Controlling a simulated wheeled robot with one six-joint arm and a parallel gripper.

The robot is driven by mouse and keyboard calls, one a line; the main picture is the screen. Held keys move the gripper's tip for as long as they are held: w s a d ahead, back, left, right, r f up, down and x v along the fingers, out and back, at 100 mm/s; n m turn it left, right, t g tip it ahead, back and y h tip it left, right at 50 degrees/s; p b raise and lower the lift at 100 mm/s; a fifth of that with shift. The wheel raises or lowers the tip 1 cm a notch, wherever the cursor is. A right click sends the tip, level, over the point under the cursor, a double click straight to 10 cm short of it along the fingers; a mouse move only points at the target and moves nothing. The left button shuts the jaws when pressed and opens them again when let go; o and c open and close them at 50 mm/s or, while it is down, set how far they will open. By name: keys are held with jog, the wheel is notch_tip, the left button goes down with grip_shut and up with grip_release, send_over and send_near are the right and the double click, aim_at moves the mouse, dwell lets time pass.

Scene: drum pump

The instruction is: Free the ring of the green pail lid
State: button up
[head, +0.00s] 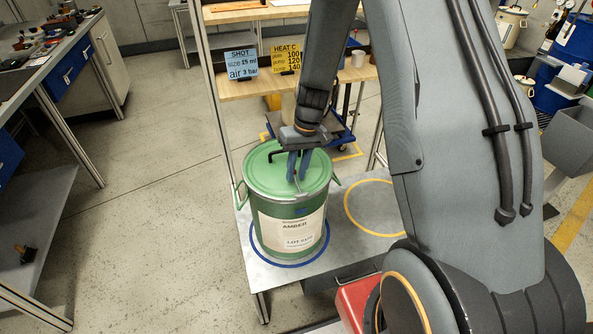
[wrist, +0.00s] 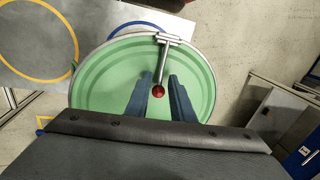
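The green pail (head: 262,205) stands upright on a grey bench, its label reading AMBER. Its green lid (head: 265,165) is on top; in the wrist view the lid (wrist: 105,85) fills the middle, with a thin metal ring (wrist: 213,75) around its rim. A metal lever (wrist: 163,62) runs from a clasp on the rim inward over the lid and ends in a red knob (wrist: 158,91). My gripper (head: 297,178) points down over the lid. In the wrist view its two blue fingers (wrist: 160,77) stand apart on either side of the lever and knob, with small gaps showing.
A blue circle (head: 290,264) on the bench surrounds the pail's base. An empty yellow circle (head: 349,220) lies to the right. A shelf behind carries the SHOT sign (head: 241,64) and HEAT sign (head: 286,57). A red box (head: 352,305) is at the front.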

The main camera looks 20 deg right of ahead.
grip_shut()
jog(key=shift+w+r, duration=0.1)
jog(key=shift+w, duration=0.15)
dwell(0.9)
